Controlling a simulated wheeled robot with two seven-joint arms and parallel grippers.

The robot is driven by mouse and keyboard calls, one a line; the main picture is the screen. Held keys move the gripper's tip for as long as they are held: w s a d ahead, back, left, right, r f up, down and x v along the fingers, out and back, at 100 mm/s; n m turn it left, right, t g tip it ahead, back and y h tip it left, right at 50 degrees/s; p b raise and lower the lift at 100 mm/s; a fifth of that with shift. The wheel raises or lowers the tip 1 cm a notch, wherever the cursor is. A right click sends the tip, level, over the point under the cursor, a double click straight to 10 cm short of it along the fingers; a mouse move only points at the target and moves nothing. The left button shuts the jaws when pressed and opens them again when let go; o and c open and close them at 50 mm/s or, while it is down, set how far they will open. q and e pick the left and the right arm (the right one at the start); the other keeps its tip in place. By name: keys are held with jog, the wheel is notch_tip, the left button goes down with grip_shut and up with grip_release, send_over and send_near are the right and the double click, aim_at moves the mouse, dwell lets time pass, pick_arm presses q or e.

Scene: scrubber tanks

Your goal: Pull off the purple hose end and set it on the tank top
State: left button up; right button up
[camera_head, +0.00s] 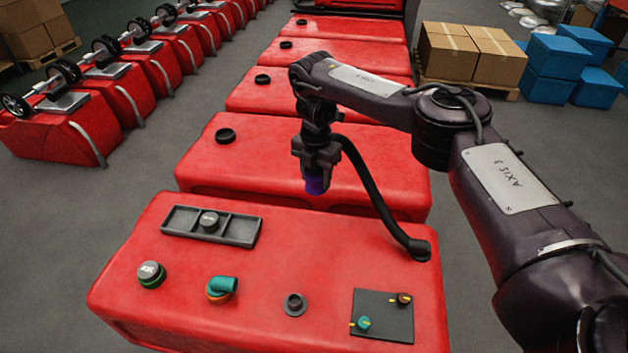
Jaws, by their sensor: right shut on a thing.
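The purple hose end (316,186) is in my right gripper (316,165), which is shut on it and holds it above the far part of the nearest red tank top (300,235). It points downward. A black hose (375,194) curves from beside the gripper down to a black fitting on the tank's right side. A bare dark round port (294,303) stands on the tank top, apart from the hose end. My left gripper is not in view.
More red tanks stand behind. Bare tank top lies between the tray and hose fitting.

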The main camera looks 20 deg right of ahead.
jog(key=shift+r, duration=0.1)
dwell(0.5)
dwell(0.3)
jog(key=shift+f+b, duration=8.1)
jog(key=shift+f, duration=3.75)
jog(key=o, duration=1.6)
jog(key=shift+o, duration=0.2)
jog(key=shift+r, duration=0.1)
